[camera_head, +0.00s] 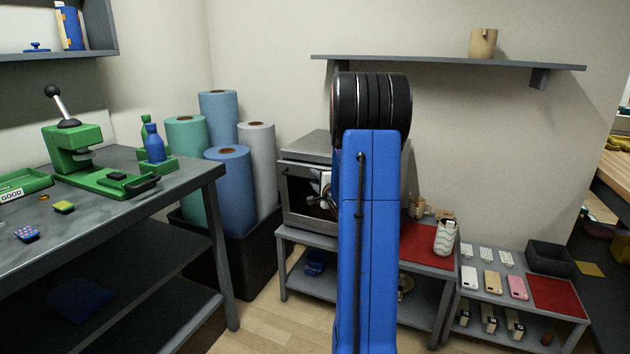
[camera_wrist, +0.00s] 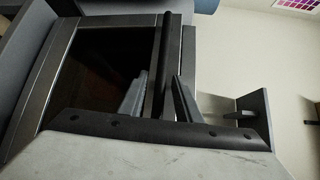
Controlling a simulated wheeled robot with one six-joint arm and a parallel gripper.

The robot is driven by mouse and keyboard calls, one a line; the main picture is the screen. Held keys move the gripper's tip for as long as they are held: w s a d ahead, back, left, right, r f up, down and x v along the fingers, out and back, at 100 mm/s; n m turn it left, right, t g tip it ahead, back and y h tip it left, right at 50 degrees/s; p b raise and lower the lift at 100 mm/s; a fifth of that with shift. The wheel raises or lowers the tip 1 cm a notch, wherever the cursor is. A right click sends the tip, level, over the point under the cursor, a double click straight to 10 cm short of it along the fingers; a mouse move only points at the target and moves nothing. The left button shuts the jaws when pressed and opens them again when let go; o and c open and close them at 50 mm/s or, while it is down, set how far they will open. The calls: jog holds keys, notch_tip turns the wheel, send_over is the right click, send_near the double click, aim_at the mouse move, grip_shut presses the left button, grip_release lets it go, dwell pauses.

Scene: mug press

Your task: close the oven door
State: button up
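The grey oven (camera_head: 308,149) stands on a low shelf unit at the centre, partly hidden behind my blue arm. Its door (camera_head: 296,193) has a dark window and faces the front; it looks upright, but I cannot tell whether it is fully shut. In the wrist view the door window (camera_wrist: 100,75) fills the left, with a black bar handle (camera_wrist: 166,50) beside it. My gripper (camera_wrist: 161,77) is open, with one finger on each side of the handle. In the head view my gripper (camera_head: 322,190) shows only partly, at the oven front.
Fabric rolls (camera_head: 228,180) in a black bin (camera_head: 254,262) stand close left of the oven. A workbench (camera_head: 215,168) with a green press (camera_head: 85,155) is at the left. A red mat (camera_head: 418,240) and a patterned cup (camera_head: 446,240) lie right of my arm. A wall shelf (camera_head: 445,62) hangs above.

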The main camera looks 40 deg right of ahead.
jog(key=shift+c, duration=0.7)
grip_shut()
jog(key=shift+w+d+r, duration=0.2)
jog(key=shift+w+d, duration=0.1)
jog(key=shift+d, duration=0.45)
jog(key=shift+w+d+r, duration=0.2)
jog(key=shift+w+d, duration=0.1)
jog(key=shift+d, duration=0.45)
jog(key=shift+o, duration=0.7)
grip_release()
jog(key=shift+d, duration=0.1)
jog(key=v, duration=1.7)
jog(key=shift+s, duration=0.2)
